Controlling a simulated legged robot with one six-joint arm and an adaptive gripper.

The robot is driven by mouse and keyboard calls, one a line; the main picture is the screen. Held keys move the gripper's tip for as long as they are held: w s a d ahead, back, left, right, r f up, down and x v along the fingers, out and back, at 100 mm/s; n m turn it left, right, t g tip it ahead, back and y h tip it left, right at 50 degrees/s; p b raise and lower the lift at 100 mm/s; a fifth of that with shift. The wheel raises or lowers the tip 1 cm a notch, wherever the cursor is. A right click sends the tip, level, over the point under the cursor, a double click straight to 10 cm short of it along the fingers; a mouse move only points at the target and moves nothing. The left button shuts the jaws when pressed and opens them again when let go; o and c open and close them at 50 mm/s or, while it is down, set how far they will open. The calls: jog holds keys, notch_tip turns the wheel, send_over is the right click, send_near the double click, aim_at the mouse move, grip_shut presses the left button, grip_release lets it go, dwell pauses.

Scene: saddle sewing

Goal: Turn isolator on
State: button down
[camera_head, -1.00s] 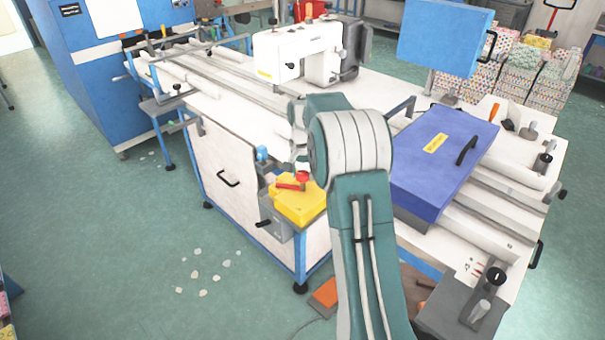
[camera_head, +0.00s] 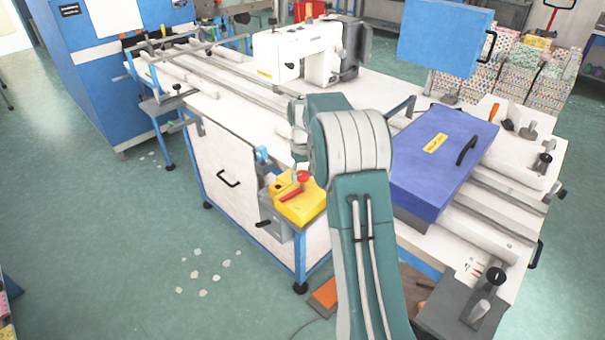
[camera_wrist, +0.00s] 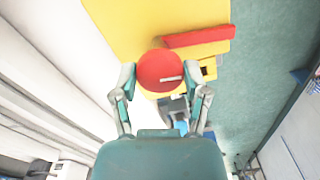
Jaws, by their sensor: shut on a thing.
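The isolator is a yellow box (camera_head: 301,209) on the near corner of the white machine bench. Its round red knob (camera_head: 303,176) and red lever (camera_head: 292,192) are on top, and the lever points to the lower left. In the wrist view the red knob (camera_wrist: 160,68) sits between the two fingers of my gripper (camera_wrist: 165,84), which is shut on it. The red lever (camera_wrist: 198,37) lies beyond the knob on the yellow face. In the head view the knob shows just left of my arm, and the fingertips are hard to make out.
A white sewing machine (camera_head: 295,52) stands at the back of the bench. A blue-purple lidded box (camera_head: 425,175) lies right of my arm. A blue screen (camera_head: 443,38) stands behind it. The green floor (camera_head: 120,250) left of the bench is mostly clear.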

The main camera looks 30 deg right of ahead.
jog(key=shift+f+n, duration=0.25)
jog(key=shift+n, duration=0.35)
jog(key=shift+c, duration=0.4)
grip_release()
jog(key=shift+r, duration=0.15)
notch_tip(320, 180, up, 12)
jog(key=shift+w, duration=0.15)
dwell(0.4)
